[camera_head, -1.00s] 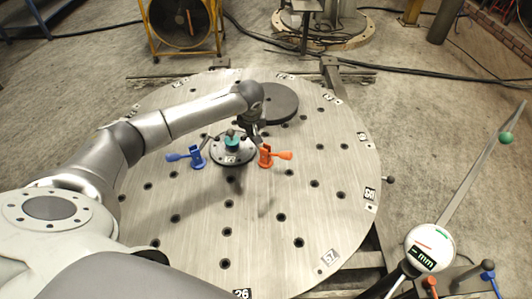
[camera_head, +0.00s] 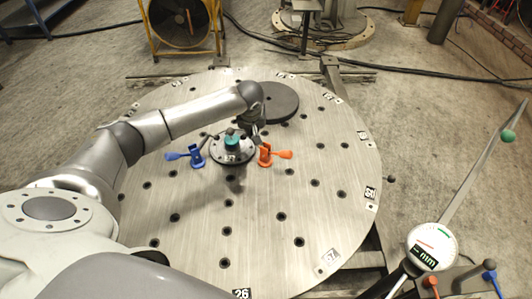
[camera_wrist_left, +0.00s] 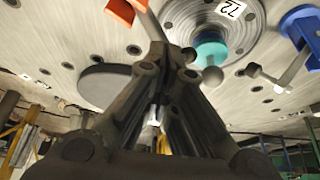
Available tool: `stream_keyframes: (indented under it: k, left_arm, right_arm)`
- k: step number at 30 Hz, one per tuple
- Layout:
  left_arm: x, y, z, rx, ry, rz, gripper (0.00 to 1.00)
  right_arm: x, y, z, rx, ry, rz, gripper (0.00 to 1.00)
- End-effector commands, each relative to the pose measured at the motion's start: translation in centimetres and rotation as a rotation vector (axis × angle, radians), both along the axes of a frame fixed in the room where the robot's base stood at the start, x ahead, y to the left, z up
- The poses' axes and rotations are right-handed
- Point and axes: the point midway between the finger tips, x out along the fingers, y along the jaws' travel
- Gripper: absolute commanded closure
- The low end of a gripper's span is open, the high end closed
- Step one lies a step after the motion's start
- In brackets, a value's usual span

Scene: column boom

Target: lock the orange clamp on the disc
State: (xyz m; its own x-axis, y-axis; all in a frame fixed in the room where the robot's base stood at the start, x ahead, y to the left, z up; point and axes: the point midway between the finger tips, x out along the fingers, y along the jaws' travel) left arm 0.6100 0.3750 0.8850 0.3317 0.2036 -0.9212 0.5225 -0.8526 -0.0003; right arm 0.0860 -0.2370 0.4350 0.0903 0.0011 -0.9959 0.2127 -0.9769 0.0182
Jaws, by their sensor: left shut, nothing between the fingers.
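The disc (camera_head: 232,152) is a small round metal flange with a teal centre piece (camera_head: 232,141), on the large round table. The orange clamp (camera_head: 266,156) stands at its right edge, its lever pointing right. A blue clamp (camera_head: 196,158) stands at the disc's left edge. My left gripper (camera_head: 256,135) is shut and empty, just behind the orange clamp. In the left wrist view its closed fingers (camera_wrist_left: 167,62) are beside the orange clamp (camera_wrist_left: 120,12), partly cut off at the top; contact cannot be told. The disc (camera_wrist_left: 225,18) shows there too. My right gripper is not in view.
A dark round plate (camera_head: 278,103) lies on the drilled metal table (camera_head: 290,215) behind my gripper. The front of the table is clear. A dial gauge (camera_head: 431,247) with a long arm stands at the right. A yellow-framed fan (camera_head: 180,25) is at the back left.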

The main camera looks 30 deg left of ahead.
Motion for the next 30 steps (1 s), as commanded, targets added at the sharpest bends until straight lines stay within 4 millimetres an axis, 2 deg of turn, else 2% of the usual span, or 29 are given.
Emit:
stream_keyframes:
  k: [30]
  left_arm:
    - [-0.1, 0.8, -3.8, 0.000, 0.001, 0.001, 1.00]
  right_arm:
    - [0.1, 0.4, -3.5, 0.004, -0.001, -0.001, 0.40]
